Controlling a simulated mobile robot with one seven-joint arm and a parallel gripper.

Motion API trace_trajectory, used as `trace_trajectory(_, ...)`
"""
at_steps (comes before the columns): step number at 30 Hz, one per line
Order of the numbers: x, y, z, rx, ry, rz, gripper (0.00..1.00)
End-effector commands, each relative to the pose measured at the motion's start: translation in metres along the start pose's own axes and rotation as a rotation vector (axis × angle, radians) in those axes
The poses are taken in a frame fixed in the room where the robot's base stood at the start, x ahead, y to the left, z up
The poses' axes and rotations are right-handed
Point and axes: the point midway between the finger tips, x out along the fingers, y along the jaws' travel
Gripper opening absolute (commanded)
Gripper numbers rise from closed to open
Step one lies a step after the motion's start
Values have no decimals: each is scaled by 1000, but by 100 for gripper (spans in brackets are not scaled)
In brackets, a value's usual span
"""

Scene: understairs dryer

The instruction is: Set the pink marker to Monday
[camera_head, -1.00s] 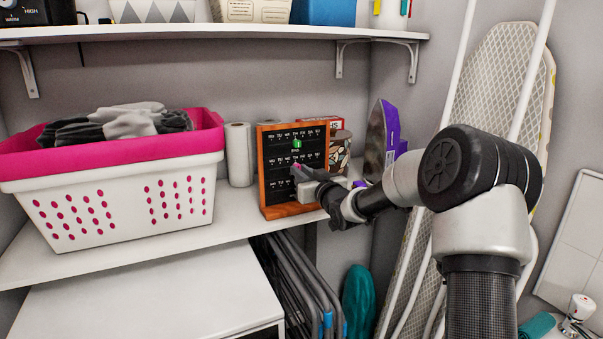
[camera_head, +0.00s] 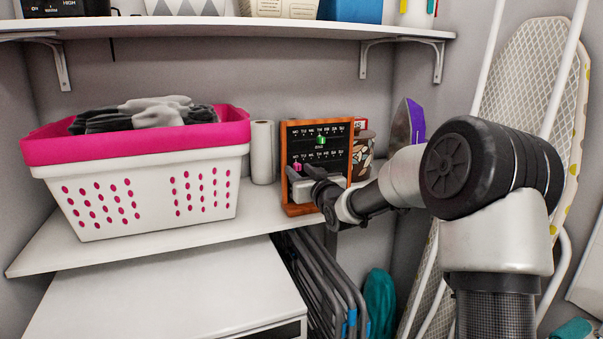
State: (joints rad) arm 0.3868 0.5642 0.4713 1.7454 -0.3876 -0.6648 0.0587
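The day board (camera_head: 346,178) is a black panel in a wooden frame, standing upright on the shelf, with rows of day letters. The small pink marker (camera_head: 297,167) is at the left end of the second row, by the Monday column. A green marker (camera_head: 321,140) is in the top row below TH. My gripper (camera_head: 300,172) is in front of the board's lower left, with its fingertips at the pink marker.
A white and pink laundry basket (camera_head: 145,190) stands left of the board, with a white roll (camera_head: 262,152) between. A patterned canister (camera_head: 362,158) and an iron (camera_head: 404,128) are close on the right. A wall shelf (camera_head: 230,30) runs above.

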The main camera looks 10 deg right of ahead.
Motion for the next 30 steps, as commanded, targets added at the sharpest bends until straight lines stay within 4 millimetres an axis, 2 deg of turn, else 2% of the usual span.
trace_trajectory(8,-1,1,0,0,0,1,34)
trace_trajectory(13,-15,1,-1,-1,-1,2,34)
trace_trajectory(17,-42,2,-2,-4,-1,3,34)
trace_trajectory(24,-102,2,-2,-3,-2,4,34)
trace_trajectory(30,-145,1,-1,-2,-2,2,34)
